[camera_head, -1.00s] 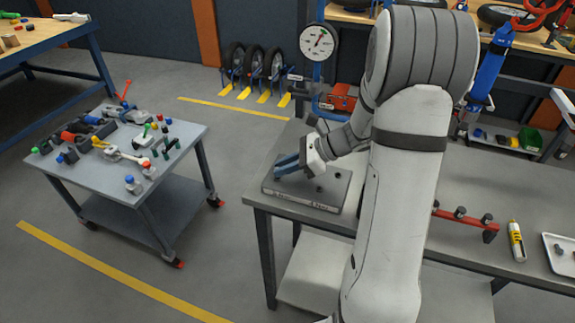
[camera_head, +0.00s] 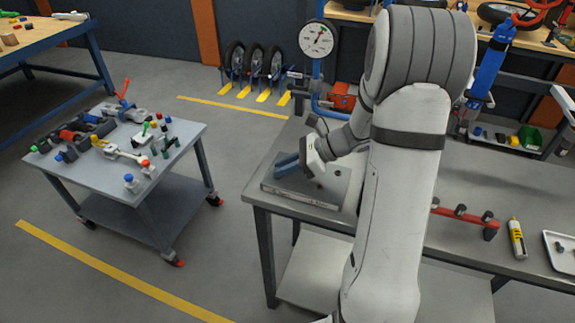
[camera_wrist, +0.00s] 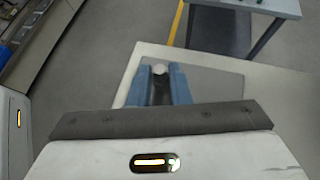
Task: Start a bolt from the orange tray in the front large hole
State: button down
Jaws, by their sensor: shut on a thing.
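My gripper (camera_head: 285,163) has blue fingers and is over the left part of a grey block (camera_head: 333,195) on the near left corner of the steel table. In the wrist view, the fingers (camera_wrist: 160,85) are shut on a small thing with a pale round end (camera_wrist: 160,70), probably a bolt. Its lower part is dark or shaded. The grey block (camera_wrist: 215,83) lies beyond and beside the fingers. I cannot tell whether the held thing touches the block or sits in a hole. The front large hole is not distinguishable. I cannot identify an orange tray.
A red rack (camera_head: 465,219) with several dark knobs, a yellow marker-like tube (camera_head: 516,238) and a white tray (camera_head: 548,262) with small parts are on the table (camera_head: 262,187) to the right. A cart (camera_head: 190,150) with tools stands left. A dial gauge (camera_head: 317,39) stands behind.

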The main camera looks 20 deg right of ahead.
jog(key=shift+s+a+m+t+h+b, duration=0.15)
jog(key=shift+m+t+h+b, duration=0.2)
jog(key=shift+m+t, duration=0.4)
jog(key=shift+s+m+t+h+b, duration=0.15)
jog(key=shift+m+t+h+b, duration=0.1)
jog(key=shift+m+t+b, duration=0.35)
jog(key=shift+m, duration=0.35)
jog(key=shift+f+t+h+b, duration=0.1)
jog(key=shift+t+h+b, duration=0.2)
jog(key=shift+t, duration=0.15)
jog(key=shift+s+a+m+t+h+b, duration=0.15)
jog(key=shift+m+t+h+b, duration=0.6)
jog(key=shift+m, duration=0.45)
